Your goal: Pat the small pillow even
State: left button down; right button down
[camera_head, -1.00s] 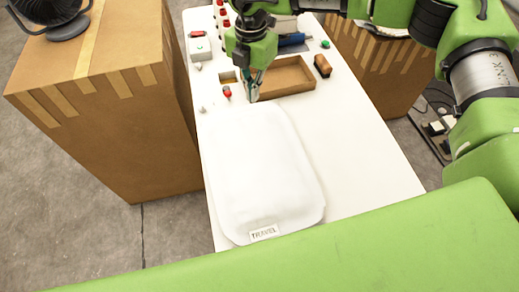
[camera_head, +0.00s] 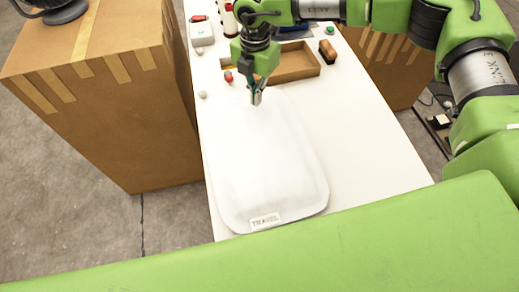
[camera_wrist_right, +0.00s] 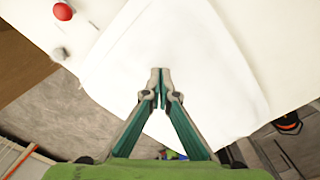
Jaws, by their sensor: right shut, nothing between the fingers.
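The small white pillow (camera_head: 265,165) lies flat on the white table, with rounded corners and a printed label (camera_head: 266,219) at its near edge. My right gripper (camera_head: 257,100) points down at the far end of the pillow, over its surface. Its fingers are closed with nothing between them. In the right wrist view the fingertips (camera_wrist_right: 160,78) show against the white pillow (camera_wrist_right: 195,50); whether they touch it I cannot tell. The left gripper is not in view.
The table (camera_head: 370,150) is bare to the right. A cardboard box (camera_head: 120,110) stands left.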

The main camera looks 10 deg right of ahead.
notch_tip(320, 180, down, 2)
jog(key=shift+b, duration=0.65)
jog(key=shift+r+p, duration=1.05)
jog(key=shift+r, duration=1.4)
jog(key=shift+f, duration=0.2)
notch_tip(320, 180, down, 4)
jog(key=b, duration=0.3)
jog(key=shift+f+b, duration=0.2)
jog(key=shift+b, duration=0.2)
jog(key=shift+r, duration=0.1)
